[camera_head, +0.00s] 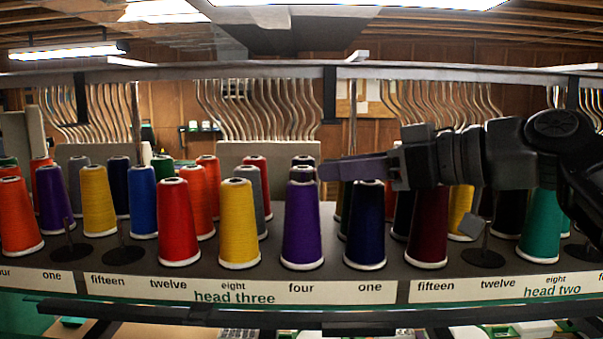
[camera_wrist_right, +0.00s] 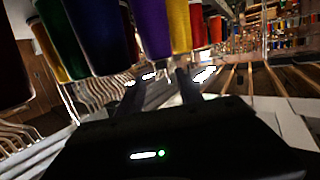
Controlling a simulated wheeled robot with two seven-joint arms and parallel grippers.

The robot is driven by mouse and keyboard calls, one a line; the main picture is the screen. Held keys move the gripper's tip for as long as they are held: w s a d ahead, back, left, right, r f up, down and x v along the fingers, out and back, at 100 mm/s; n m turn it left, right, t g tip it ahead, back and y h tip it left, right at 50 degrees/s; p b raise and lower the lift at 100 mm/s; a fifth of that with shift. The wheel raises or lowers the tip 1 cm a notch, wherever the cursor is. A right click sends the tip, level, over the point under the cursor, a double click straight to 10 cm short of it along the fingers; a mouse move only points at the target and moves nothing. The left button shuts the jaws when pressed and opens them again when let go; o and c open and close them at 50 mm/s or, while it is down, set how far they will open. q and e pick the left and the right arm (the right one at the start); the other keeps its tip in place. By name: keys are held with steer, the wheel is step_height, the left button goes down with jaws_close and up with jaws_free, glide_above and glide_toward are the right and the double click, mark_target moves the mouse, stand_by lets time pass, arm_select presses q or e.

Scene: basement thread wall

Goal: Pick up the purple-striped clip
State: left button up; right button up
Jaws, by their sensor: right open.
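I cannot make out a purple-striped clip in either view. A plain purple thread cone (camera_head: 302,220) stands upright on the rack shelf, above the label "four" of head three. My right gripper (camera_head: 323,171) reaches in from the right, its fingertips at the top of this cone. In the right wrist view the open fingers (camera_wrist_right: 157,84) point towards a purple cone (camera_wrist_right: 151,28), with a yellow cone (camera_wrist_right: 179,25) beside it. Nothing is seen held between them. Whether the fingers touch the cone is unclear. My left gripper is not in view.
A yellow cone (camera_head: 239,222) and a navy cone (camera_head: 366,225) flank the purple one. A dark red cone (camera_head: 428,228) stands below my right arm. Several cones crowd behind. Empty spindles (camera_head: 123,250) show at left. A metal rail (camera_head: 240,72) runs above.

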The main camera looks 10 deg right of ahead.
mark_target(306, 171)
steer(key=p+x, duration=0.2)
steer(key=x, duration=0.3)
steer(key=shift+a, duration=0.25)
steer(key=shift+c, duration=0.5)
jaws_close()
stand_by(0.4)
